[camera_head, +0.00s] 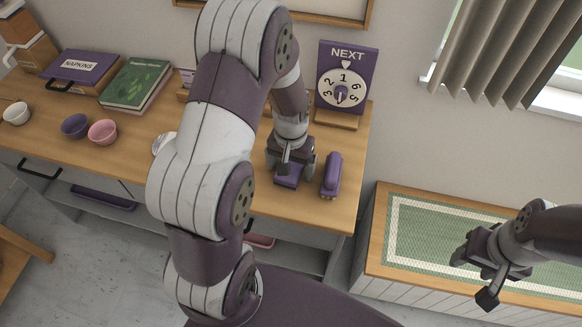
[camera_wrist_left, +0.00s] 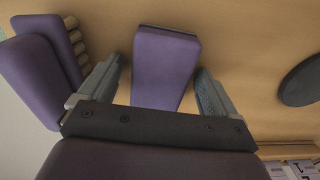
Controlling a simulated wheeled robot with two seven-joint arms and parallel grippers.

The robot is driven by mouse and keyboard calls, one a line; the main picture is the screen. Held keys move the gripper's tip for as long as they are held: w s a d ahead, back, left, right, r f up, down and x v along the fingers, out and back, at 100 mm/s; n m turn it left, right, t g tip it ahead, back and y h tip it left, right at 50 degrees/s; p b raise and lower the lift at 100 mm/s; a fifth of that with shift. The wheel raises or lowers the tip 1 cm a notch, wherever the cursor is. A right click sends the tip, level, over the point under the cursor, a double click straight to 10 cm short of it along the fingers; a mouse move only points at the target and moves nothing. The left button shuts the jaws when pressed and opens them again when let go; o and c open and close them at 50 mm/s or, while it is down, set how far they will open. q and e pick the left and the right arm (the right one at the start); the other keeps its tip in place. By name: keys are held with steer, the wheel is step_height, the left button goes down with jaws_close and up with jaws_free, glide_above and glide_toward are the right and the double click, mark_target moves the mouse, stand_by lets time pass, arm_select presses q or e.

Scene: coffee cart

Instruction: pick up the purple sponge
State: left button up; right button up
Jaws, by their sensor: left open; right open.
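The purple sponge (camera_head: 287,180) lies on the wooden counter in the head view, directly below my left gripper (camera_head: 291,165), which partly covers it. In the left wrist view the sponge (camera_wrist_left: 165,65) is a flat purple block lying between the two open grey fingers (camera_wrist_left: 158,92). Bare counter shows on both sides of it, so the fingers do not appear to press on it. My right gripper (camera_head: 471,275) is open and empty at the right, over the green-matted bench.
A purple brush-like object (camera_head: 332,175) stands close right of the sponge; it shows at the left in the wrist view (camera_wrist_left: 40,75). A dark disc (camera_wrist_left: 301,82) lies on the other side.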

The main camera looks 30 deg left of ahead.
arm_select(q)
steer(key=shift+s, duration=0.1)
steer(key=c, duration=1)
steer(key=shift+r, duration=0.55)
step_height(320, 180, up, 3)
steer(key=shift+f, duration=0.1)
steer(key=s+d+r, duration=0.4)
steer(key=s+d, duration=0.1)
steer(key=s+d+r, duration=0.3)
steer(key=shift+s+r, duration=0.1)
steer(key=shift+s, duration=0.15)
steer(key=o, duration=0.4)
steer(key=c, duration=0.3)
steer(key=shift+c, duration=0.2)
